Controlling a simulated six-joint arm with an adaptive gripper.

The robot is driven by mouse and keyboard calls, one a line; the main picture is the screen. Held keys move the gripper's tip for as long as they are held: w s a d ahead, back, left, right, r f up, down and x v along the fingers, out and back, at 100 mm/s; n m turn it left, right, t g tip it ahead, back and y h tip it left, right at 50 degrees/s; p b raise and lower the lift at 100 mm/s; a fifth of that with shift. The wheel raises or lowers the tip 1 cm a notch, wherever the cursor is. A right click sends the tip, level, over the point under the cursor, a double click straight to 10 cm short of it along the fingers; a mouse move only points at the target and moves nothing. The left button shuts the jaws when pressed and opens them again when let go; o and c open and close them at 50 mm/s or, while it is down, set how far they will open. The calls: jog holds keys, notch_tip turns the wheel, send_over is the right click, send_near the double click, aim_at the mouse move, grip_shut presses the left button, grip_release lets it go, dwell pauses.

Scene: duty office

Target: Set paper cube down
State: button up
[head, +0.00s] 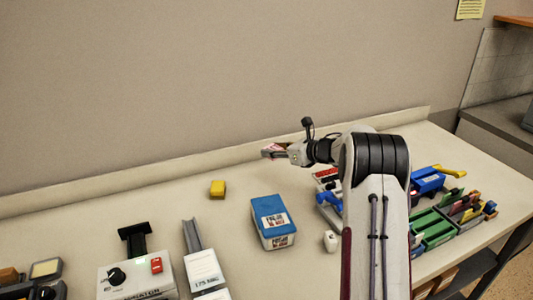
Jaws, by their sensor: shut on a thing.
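My gripper (275,152) reaches out to the left over the back part of the table, near the wall. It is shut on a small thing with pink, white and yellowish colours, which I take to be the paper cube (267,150). Most of the cube is hidden by the fingers, and it is too small to make out clearly. It appears to be held above the table top; I cannot tell the exact height.
A grey device (138,275) and white labelled boxes (205,270) are at front left. Green trays (432,228) are at right. The table is clear around the yellow block.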

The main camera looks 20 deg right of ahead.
jog(key=shift+a, duration=0.1)
jog(key=w+a+f+n+g+y, duration=0.1)
jog(key=w+a+n+y, duration=0.1)
jog(key=a, duration=0.9)
jog(key=w+a+f+n+g+y, duration=0.1)
jog(key=w+a+n+y, duration=0.1)
jog(key=a, duration=0.8)
notch_tip(320, 180, up, 2)
jog(key=n+g+y, duration=0.3)
jog(key=n+g, duration=0.2)
send_over(160, 208)
jog(key=shift+s+r, duration=0.1)
jog(key=shift+r, duration=0.05)
jog(key=shift+f, duration=3.15)
jog(key=shift+f, duration=1.85)
